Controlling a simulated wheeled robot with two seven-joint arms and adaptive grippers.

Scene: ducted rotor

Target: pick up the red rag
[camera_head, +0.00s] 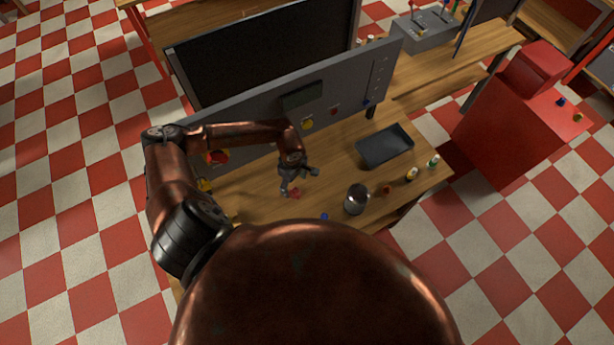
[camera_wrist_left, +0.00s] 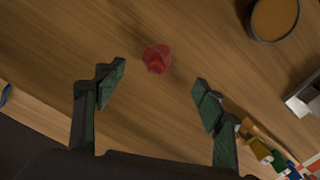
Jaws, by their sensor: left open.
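The red rag (camera_head: 295,194) is a small crumpled red bundle lying on the wooden workbench (camera_head: 335,168). In the left wrist view the rag (camera_wrist_left: 156,58) lies on bare wood, a little beyond the fingertips and between their lines. My left gripper (camera_head: 300,181) is above the bench, close to the rag. In the left wrist view its two green-grey fingers (camera_wrist_left: 160,82) are spread wide with nothing between them. I cannot tell exactly how high the fingertips are above the wood. My right gripper is not in view.
A metal can (camera_head: 356,199) stands right of the rag, and a dark tray (camera_head: 384,147) lies farther back. Small bottles (camera_head: 411,174) stand near the bench's right end. A grey upright panel (camera_head: 345,95) runs along the back. Wood around the rag is clear.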

